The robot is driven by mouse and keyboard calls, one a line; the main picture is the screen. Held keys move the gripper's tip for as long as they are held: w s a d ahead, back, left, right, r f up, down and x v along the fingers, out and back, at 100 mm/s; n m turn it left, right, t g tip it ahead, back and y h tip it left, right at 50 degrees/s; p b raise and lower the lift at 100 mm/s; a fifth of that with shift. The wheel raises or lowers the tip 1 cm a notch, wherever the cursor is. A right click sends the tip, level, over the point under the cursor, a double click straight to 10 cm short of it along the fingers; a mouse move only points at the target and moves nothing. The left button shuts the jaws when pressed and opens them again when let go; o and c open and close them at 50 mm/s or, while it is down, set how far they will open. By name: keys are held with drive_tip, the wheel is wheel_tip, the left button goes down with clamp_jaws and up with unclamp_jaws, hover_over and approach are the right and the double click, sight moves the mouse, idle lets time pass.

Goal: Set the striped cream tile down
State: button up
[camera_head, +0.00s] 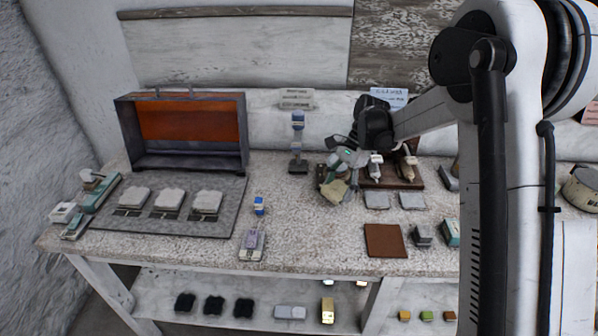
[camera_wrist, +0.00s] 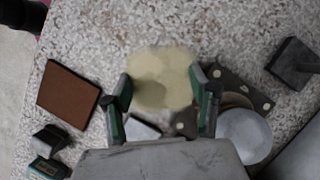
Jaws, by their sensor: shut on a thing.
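The cream tile (camera_wrist: 160,75) is a pale yellowish piece with an uneven outline, held between the green-edged fingers of my gripper (camera_wrist: 162,92) in the wrist view. No stripes can be made out on it. In the head view, my gripper (camera_head: 343,172) is above the back middle of the speckled worktop, with the tile (camera_head: 335,191) hanging tilted below it. A gap between tile and worktop cannot be judged clearly. My gripper partly hides the items behind it.
A brown square plate (camera_head: 386,241) lies in front, with a small grey block (camera_head: 423,235) to its right. Two pale tiles (camera_head: 377,200) lie right of my gripper. A grey mat (camera_head: 228,218) bears several white pieces at left. The worktop's middle has bare room.

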sight(293, 192)
drive_tip(key=w+a+m+t, duration=0.1)
drive_tip(key=a+m, duration=0.2)
drive_tip(key=m, duration=0.1)
drive_tip(key=w+a+r+m+t+b, duration=0.1)
drive_tip(key=a+m+t, duration=0.1)
drive_tip(key=a+m, duration=0.2)
drive_tip(key=w+a+r+m+t, duration=0.1)
drive_tip(key=w+a+m+t, duration=0.1)
drive_tip(key=a+m, duration=0.2)
drive_tip(key=shift+r+m, duration=0.2)
drive_tip(key=shift+m, duration=0.4)
drive_tip(key=shift+w+a+r+m+t, duration=0.3)
drive_tip(key=shift+a+m, duration=0.25)
drive_tip(key=shift+m, duration=0.25)
drive_tip(key=shift+b, duration=0.4)
drive_tip(key=shift+f+b, duration=1.95)
drive_tip(key=shift+f, duration=0.85)
drive_tip(key=shift+f+b, duration=0.6)
drive_tip(key=shift+b, duration=0.1)
drive_tip(key=o, duration=1.4)
drive_tip(key=shift+r, duration=0.15)
drive_tip(key=shift+s+r+p, duration=0.1)
drive_tip(key=shift+r+p, duration=0.95)
drive_tip(key=shift+r, duration=0.85)
